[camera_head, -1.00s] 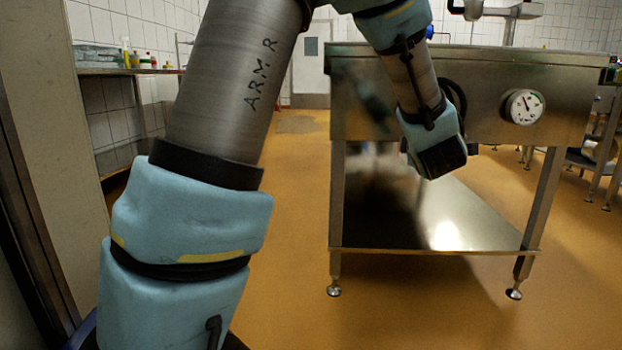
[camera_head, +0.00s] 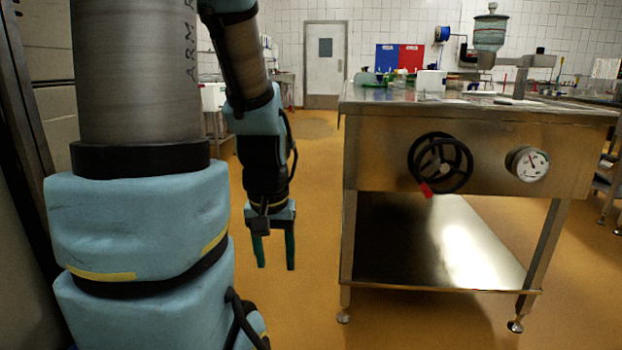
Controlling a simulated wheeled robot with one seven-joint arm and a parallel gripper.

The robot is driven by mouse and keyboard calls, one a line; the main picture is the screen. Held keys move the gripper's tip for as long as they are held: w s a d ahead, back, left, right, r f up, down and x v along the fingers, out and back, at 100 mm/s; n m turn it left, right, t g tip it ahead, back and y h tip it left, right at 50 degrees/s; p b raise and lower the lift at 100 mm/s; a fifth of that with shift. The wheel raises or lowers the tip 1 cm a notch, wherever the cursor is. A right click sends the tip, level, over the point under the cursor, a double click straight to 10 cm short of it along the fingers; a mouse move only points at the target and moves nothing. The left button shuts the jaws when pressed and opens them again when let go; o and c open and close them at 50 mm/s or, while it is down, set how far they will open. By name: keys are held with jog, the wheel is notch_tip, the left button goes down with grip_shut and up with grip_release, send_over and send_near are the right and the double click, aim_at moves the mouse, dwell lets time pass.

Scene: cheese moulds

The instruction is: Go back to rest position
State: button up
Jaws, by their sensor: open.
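My gripper (camera_head: 275,266) hangs below my arm, left of the steel table, with its two green fingers pointing down at the floor. The fingers are apart and nothing is between them. My arm is bent, with its blue padded joints at the left of the view and the forearm hanging down near the middle. The gripper is clear of the table.
A steel table (camera_head: 385,155) with a handwheel (camera_head: 440,163), a gauge (camera_head: 527,163) and a lower shelf (camera_head: 440,240) stands at right. Small items lie on its top. A white door (camera_head: 325,65) is at the back. Orange floor (camera_head: 310,215) is free between.

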notch_tip(320, 180, up, 32)
jog(key=p, duration=2.9)
jog(key=shift+f, duration=0.15)
